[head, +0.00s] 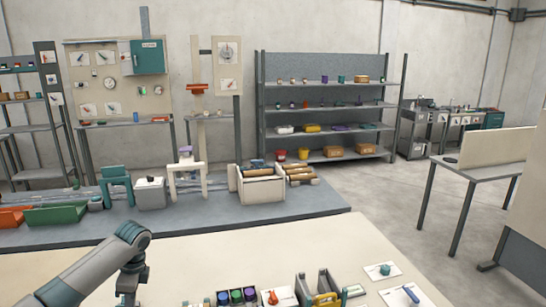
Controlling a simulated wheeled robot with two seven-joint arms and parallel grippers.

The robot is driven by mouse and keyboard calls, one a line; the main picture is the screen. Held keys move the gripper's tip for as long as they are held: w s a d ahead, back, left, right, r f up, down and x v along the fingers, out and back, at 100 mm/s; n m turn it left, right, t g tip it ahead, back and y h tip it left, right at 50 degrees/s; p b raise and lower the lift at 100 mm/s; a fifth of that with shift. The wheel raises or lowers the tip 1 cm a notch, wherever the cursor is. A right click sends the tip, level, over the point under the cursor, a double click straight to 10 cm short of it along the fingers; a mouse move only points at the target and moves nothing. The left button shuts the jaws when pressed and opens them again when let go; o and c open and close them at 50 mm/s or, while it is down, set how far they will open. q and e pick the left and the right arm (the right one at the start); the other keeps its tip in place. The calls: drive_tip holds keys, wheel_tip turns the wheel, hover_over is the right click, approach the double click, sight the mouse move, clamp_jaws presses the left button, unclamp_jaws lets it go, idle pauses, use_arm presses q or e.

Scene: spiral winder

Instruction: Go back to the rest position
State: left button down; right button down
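My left arm (92,266) comes in from the lower left over the pale table (200,268) and bends downward at its joint. Its dark lower end (131,284) shows near the bottom edge, and no finger gap can be made out there. My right arm and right gripper are not in view.
On the table's front stand a holder with coloured round tops (236,297), a red item on a white card (271,297), a grey two-post stand (319,285) and cards with small items (384,270). Behind is a grey platform (150,222) with bins.

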use_arm(q)
drive_tip(key=s+d+f+n+t+h, duration=0.2)
drive_tip(key=s+d+f+n+h, duration=0.1)
drive_tip(key=s+d+f, duration=1.45)
drive_tip(key=s+d+n+t+h, duration=0.1)
drive_tip(key=s+d+n, duration=0.4)
drive_tip(key=s, duration=0.7)
drive_tip(key=s+a+r+n+t+y, duration=0.1)
drive_tip(key=s+a+r+n, duration=0.15)
drive_tip(key=s, duration=0.35)
drive_tip(key=s+a+r+n, duration=0.2)
drive_tip(key=s+n, duration=0.1)
drive_tip(key=s, duration=0.3)
wheel_tip(320, 180, down, 36)
drive_tip(key=s+g+b, duration=0.1)
drive_tip(key=s+b, duration=0.1)
drive_tip(key=b, duration=0.6)
drive_tip(key=s+a+f+b, duration=0.1)
drive_tip(key=s+f+b, duration=0.2)
drive_tip(key=s+f, duration=0.6)
drive_tip(key=s+a+f+g+b, duration=0.1)
drive_tip(key=s+a+f+b, duration=0.1)
drive_tip(key=s+f, duration=0.6)
wheel_tip(320, 180, down, 7)
drive_tip(key=shift+s+a+f+g+b, duration=0.2)
drive_tip(key=shift+s+g+b, duration=0.15)
drive_tip(key=shift+b, duration=0.55)
